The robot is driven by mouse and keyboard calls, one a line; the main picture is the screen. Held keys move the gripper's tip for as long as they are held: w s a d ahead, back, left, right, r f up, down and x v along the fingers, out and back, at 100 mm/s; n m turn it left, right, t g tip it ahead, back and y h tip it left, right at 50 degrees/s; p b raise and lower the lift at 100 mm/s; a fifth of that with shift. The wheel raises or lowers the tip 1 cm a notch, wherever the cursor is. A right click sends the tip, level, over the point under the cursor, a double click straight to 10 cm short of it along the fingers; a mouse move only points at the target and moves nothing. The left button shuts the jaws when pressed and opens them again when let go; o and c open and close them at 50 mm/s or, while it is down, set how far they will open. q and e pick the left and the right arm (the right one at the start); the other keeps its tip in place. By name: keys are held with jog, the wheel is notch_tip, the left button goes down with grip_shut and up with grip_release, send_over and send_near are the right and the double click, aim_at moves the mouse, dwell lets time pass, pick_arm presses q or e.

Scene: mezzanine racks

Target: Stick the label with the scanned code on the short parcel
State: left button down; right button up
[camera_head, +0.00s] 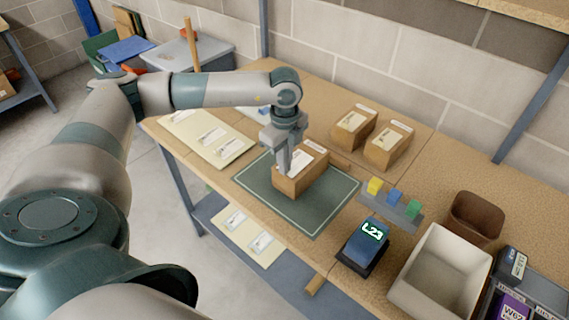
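A brown cardboard parcel (309,178) lies on the dark green mat (262,198) on the workbench. White label areas show on its top, partly hidden by my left gripper (284,170). That gripper points down with its fingertips at the parcel's left end, at or just above the top. I cannot tell whether the fingers touch it or hold a label. Two other brown parcels stand at the back, a left one (345,138) and a right one (380,157), each with white labels on top. A pale sheet with labels (228,152) lies left of the mat. My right gripper is out of view.
A blue device (357,247) showing "L23" stands right of the mat, before a grey holder with yellow, blue and green blocks (394,197). A white bin (441,278) and a brown bin (478,219) stand further right. Label sheets (237,221) lie on a lower shelf.

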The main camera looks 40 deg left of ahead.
pick_arm(q)
jog(key=shift+s+f+b, duration=0.1)
jog(key=shift+f+b, duration=0.25)
jog(key=shift+b, duration=0.25)
dwell(2.8)
jog(key=c, duration=1.9)
grip_release()
jog(key=shift+r, duration=0.1)
jog(key=shift+c, duration=0.2)
jog(key=shift+o, duration=1.4)
jog(key=shift+r+p, duration=1.75)
jog(key=shift+r, duration=1.75)
